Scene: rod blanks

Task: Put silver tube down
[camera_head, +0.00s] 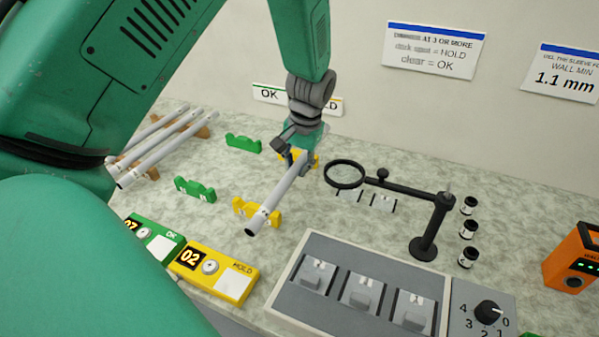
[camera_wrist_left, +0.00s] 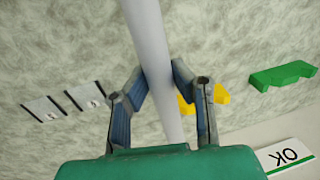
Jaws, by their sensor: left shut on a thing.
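The silver tube (camera_head: 275,199) lies lengthwise over the pair of yellow cradles, its near end at the front yellow cradle (camera_head: 243,207). I cannot tell whether it rests in them or is just above. My left gripper (camera_head: 298,160) is shut on the tube near its far end, by the rear yellow cradle (camera_head: 313,160). In the left wrist view the tube (camera_wrist_left: 150,45) runs between the two fingers (camera_wrist_left: 158,88), with a yellow cradle (camera_wrist_left: 222,94) partly hidden behind it. My right gripper is not in view.
Empty green cradles (camera_head: 195,189) stand left of the tube. Several tubes (camera_head: 160,145) lie on a wooden rack at far left. A magnifier on a stand (camera_head: 424,246) is to the right. A yellow HOLD box (camera_head: 232,283) and grey switch panel (camera_head: 285,296) line the front.

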